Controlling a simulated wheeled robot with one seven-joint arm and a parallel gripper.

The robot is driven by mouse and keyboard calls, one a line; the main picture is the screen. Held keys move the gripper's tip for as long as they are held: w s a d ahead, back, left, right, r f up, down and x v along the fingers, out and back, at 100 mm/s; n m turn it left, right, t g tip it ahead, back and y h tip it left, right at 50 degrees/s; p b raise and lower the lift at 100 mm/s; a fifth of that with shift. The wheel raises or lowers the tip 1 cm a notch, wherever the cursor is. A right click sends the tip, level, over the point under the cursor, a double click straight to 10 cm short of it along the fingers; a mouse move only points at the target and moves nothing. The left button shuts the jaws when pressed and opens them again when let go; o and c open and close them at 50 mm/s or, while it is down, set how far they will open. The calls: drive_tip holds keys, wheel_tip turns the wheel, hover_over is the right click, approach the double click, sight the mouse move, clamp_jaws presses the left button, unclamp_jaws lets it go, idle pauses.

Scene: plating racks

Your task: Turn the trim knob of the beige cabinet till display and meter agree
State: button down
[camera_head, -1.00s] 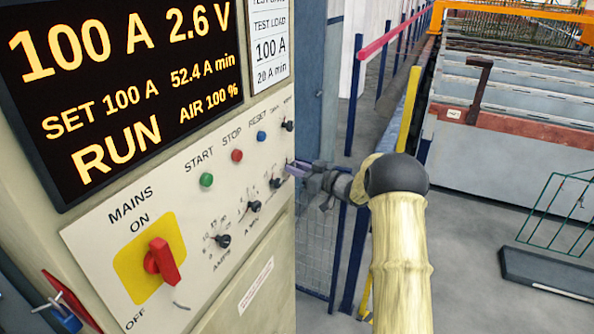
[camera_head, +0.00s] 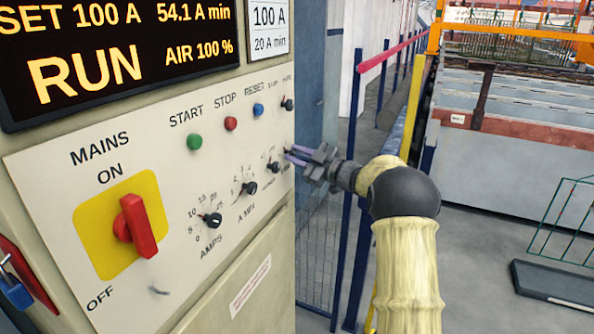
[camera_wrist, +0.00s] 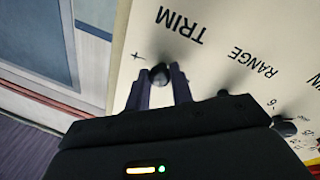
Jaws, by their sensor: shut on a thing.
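The beige cabinet (camera_head: 215,292) fills the left of the head view. Its black display (camera_head: 120,55) reads SET 100 A, 54.1 A min, RUN and AIR 100 %; its top line is cut off by the frame. No meter is visible. My gripper (camera_head: 293,153) reaches the panel's right edge from the right. In the wrist view, my gripper (camera_wrist: 159,86) is shut on the dark trim knob (camera_wrist: 160,74), one finger on each side. The TRIM label (camera_wrist: 180,25) and a plus mark are beside it. The fingers hide the trim knob in the head view.
The range knob (camera_wrist: 224,94) sits close beside my gripper. A red MAINS switch (camera_head: 136,228) points to ON, below START, STOP and RESET buttons. A white plate (camera_head: 268,28) reads 100 A, 20 A min. Blue posts and mesh stand right of the cabinet.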

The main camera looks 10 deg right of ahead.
drive_tip(key=n+b, duration=0.3)
drive_tip(key=n+g+y+b, duration=0.1)
drive_tip(key=n+b, duration=0.2)
drive_tip(key=b, duration=0.1)
drive_tip(key=n+y+b, duration=0.1)
drive_tip(key=n+b, duration=0.3)
drive_tip(key=shift+w+d+f, duration=0.1)
drive_tip(key=shift+f, duration=0.15)
drive_tip(key=c, duration=1.2)
unclamp_jaws()
drive_tip(key=shift+r, duration=0.1)
drive_tip(key=b+v, duration=0.3)
drive_tip(key=v, duration=1.4)
drive_tip(key=shift+d+b, duration=0.2)
drive_tip(key=shift+b, duration=0.1)
drive_tip(key=shift+r, duration=0.1)
